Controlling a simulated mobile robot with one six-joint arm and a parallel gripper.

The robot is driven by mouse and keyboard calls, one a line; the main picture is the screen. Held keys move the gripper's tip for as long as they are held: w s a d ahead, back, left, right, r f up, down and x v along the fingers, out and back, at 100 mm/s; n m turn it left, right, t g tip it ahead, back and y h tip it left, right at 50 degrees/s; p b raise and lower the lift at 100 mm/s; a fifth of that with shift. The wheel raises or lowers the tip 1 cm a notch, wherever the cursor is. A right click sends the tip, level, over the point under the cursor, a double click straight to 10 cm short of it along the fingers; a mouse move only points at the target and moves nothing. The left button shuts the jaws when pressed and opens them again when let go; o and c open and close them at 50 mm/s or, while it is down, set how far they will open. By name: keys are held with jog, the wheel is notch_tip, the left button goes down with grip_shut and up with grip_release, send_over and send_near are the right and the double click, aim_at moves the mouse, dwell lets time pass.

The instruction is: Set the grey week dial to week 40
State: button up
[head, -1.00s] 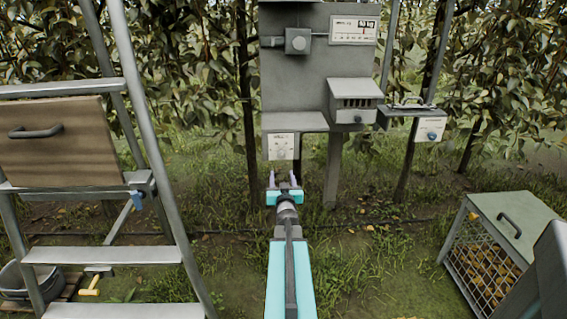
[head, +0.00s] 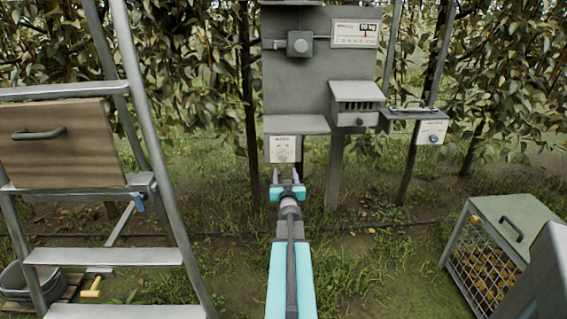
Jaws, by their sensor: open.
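A white panel (head: 283,143) with small print hangs under the left end of the grey station's shelf. Its print is too small to read. A small pale dial is faint on it, and I cannot make out its setting or be sure it is the grey week dial. My gripper (head: 286,173) is open, with its two pale purple fingers pointing up at the panel's lower edge. The fingertips show just below the panel, apart from each other with nothing seen between them. How far they are from the panel in depth, I cannot tell.
The grey station (head: 320,70) carries a square grey switch box (head: 299,44), a display (head: 355,33) and a slotted box (head: 357,98). A blue knob (head: 433,139) sits at right. Grass between is open.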

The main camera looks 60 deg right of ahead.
aim_at(283, 158)
jog(key=shift+p+x, duration=0.4)
jog(key=shift+x, duration=4.95)
jog(key=c, duration=1)
jog(key=shift+a, duration=0.5)
jog(key=shift+c, duration=0.3)
jog(key=shift+d, duration=0.3)
jog(key=shift+d+r, duration=0.1)
jog(key=shift+d, duration=0.1)
